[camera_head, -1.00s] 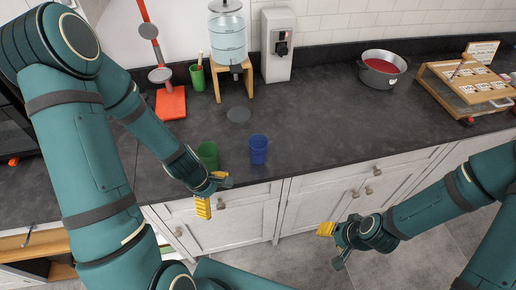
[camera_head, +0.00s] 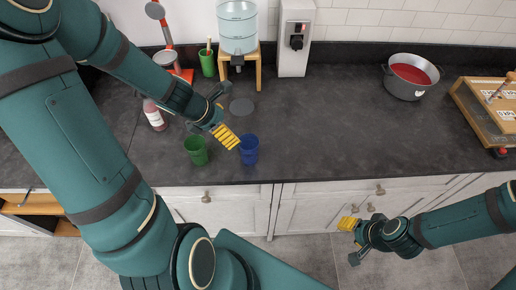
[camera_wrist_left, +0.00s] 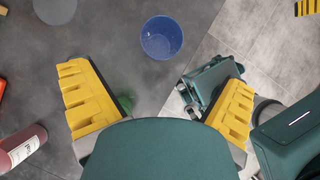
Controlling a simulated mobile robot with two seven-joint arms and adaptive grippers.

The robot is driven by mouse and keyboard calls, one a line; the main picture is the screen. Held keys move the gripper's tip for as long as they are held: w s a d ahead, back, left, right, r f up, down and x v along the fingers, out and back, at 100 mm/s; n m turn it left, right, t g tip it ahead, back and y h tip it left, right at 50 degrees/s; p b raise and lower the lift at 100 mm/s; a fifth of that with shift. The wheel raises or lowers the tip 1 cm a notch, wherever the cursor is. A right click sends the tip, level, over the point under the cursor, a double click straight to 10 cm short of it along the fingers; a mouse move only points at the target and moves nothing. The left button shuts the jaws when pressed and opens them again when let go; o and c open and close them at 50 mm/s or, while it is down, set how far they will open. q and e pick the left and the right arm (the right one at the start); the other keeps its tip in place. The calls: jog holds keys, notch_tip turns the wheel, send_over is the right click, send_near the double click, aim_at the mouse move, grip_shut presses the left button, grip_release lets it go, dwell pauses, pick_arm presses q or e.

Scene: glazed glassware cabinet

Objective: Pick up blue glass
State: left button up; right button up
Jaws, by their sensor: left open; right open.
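The blue glass (camera_head: 249,152) stands upright near the front edge of the dark counter. In the left wrist view the blue glass (camera_wrist_left: 161,38) shows from above, ahead of and between the yellow fingers. My left gripper (camera_head: 222,128) is open and empty, just behind and to the left of the blue glass in the head view; the gap looks small, and touching cannot be told. It also shows in the left wrist view (camera_wrist_left: 160,108). My right gripper (camera_head: 352,240) is open and empty, low in front of the cabinet doors.
A green glass (camera_head: 196,150) stands left of the blue one. A water dispenser (camera_head: 237,28) on a wooden stand (camera_head: 258,70) and a red-filled pot (camera_head: 408,78) stand behind. The counter's middle right is clear.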

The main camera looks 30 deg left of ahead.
pick_arm(q)
jog(key=f, duration=0.1)
jog(key=b, duration=0.2)
send_near(252, 144)
jog(key=d, duration=0.2)
jog(key=shift+x, duration=0.95)
jog(key=b+x, duration=0.3)
jog(key=x, duration=0.1)
jog(key=shift+s+f, duration=0.15)
jog(key=shift+s, duration=0.05)
jog(key=shift+w+d+f+b, duration=0.15)
jog(key=shift+w+f+b, duration=0.05)
jog(key=shift+b, duration=0.1)
jog(key=c, duration=1.3)
